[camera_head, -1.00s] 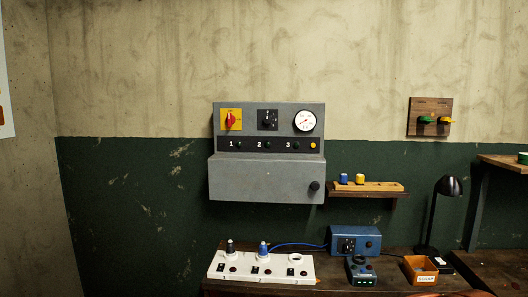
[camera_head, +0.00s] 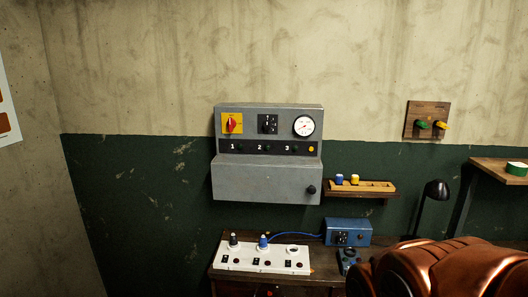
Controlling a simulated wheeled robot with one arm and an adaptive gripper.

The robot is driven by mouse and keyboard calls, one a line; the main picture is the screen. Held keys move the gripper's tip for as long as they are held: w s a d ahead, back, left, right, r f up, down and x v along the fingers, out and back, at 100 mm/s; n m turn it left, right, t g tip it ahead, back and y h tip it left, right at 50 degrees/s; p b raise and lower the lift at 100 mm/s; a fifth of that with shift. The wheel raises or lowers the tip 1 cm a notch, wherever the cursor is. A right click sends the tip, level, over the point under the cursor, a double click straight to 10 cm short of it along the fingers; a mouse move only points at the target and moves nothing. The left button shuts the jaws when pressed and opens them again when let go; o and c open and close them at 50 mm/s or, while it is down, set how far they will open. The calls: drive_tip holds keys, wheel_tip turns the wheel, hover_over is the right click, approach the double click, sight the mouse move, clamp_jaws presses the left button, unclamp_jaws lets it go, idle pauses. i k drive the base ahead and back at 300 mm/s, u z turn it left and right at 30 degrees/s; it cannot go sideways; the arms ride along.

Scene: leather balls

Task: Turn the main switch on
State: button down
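A grey control panel (camera_head: 267,180) hangs on the wall in the head view. At its upper left is a red rotary switch (camera_head: 231,123) on a yellow plate, its handle roughly upright; the lettering is too small to read. Beside it is a small black switch (camera_head: 268,123), then a round white gauge (camera_head: 304,126). Below runs a dark strip with positions marked 1, 2 and 3 and a yellow lamp (camera_head: 311,149). A black knob (camera_head: 311,190) sits on the lower box. My gripper is not in view; only a copper-coloured part of my arm shows at the lower right.
A bench below holds a white socket strip (camera_head: 265,258) with two plugs, a blue box (camera_head: 348,231) and a black lamp (camera_head: 432,200). A small shelf (camera_head: 362,190) juts out right of the panel. Green and yellow handles (camera_head: 427,123) hang farther right.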

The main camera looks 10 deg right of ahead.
sight(232, 123)
drive_tip(key=z, duration=0.4)
drive_tip(key=i, duration=1.35)
drive_tip(key=u, duration=3.3)
